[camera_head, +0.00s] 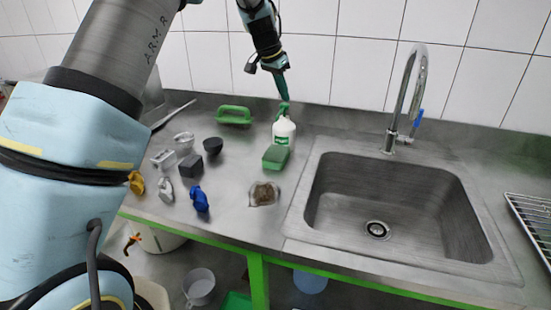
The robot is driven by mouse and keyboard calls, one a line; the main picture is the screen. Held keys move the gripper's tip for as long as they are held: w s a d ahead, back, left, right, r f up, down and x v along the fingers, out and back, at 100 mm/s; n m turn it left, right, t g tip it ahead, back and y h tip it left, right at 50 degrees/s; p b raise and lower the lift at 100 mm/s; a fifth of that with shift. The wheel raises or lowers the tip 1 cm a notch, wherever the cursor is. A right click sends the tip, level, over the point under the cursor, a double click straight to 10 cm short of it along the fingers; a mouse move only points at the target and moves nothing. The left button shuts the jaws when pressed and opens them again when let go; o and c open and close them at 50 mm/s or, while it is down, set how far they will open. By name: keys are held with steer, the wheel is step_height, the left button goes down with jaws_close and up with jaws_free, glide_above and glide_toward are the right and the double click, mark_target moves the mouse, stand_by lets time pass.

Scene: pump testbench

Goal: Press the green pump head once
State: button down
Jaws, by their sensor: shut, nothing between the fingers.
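A white bottle (284,131) with a green label stands on the steel counter, left of the sink. Its green pump head (283,108) is on top. My gripper (284,97) points down directly above the pump head, with its fingers shut and empty. The fingertips are at or just above the pump head; I cannot tell whether they touch it. The fingers partly cover the top of the pump head.
A green sponge (275,157) lies in front of the bottle. A green-handled brush (234,115) is to its left. A small dish (264,193), blue item (199,199), dark block (191,165) and cups are nearby. The sink (400,205) and faucet (404,105) are right.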

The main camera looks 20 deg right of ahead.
steer(key=shift+f+b, duration=0.8)
steer(key=shift+f, duration=0.4)
steer(key=shift+r+p, duration=0.95)
steer(key=shift+r, duration=0.5)
step_height(320, 180, up, 6)
steer(key=p, duration=0.3)
steer(key=shift+p, duration=0.4)
